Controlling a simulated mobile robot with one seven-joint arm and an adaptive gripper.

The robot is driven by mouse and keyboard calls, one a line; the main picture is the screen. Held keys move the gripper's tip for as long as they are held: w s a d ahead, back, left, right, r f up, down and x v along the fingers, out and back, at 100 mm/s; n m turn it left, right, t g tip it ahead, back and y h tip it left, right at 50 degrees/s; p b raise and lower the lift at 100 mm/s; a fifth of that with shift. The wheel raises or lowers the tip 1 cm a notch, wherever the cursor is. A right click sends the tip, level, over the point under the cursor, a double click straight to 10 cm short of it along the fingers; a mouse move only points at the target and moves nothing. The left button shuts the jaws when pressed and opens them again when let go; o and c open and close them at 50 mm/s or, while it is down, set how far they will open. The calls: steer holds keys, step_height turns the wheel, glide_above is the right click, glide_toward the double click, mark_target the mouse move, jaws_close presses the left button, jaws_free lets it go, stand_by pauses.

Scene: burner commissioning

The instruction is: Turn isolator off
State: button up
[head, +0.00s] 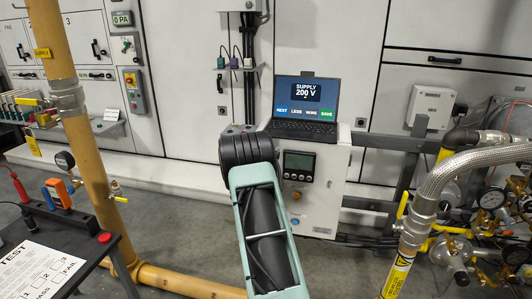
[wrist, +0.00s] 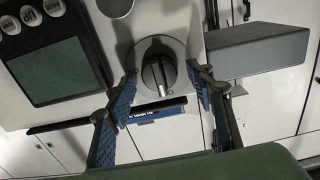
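A dark rotary knob (wrist: 158,72) sits on the pale face of a control box, with its grip bar close to upright in the wrist view. My gripper (wrist: 163,80) is open, with one blue-padded finger on each side of the knob. A gap shows on both sides; I cannot tell how deep the fingertips reach. The white control box (head: 322,205) stands under the laptop in the head view. The knob and my gripper are hidden there behind my arm. A red-and-yellow rotary switch (head: 131,80) is on the wall panel at left.
A dark display (wrist: 62,72) with pale buttons is left of the knob in the wrist view. A grey block (wrist: 257,48) juts out at right. The laptop (head: 305,105) stands on the control box. Pipes and gauges (head: 490,198) crowd the right; a bench (head: 60,245) stands at left.

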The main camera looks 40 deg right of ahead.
steer(key=v, duration=1.2)
stand_by(0.5)
steer(key=shift+r, duration=0.1)
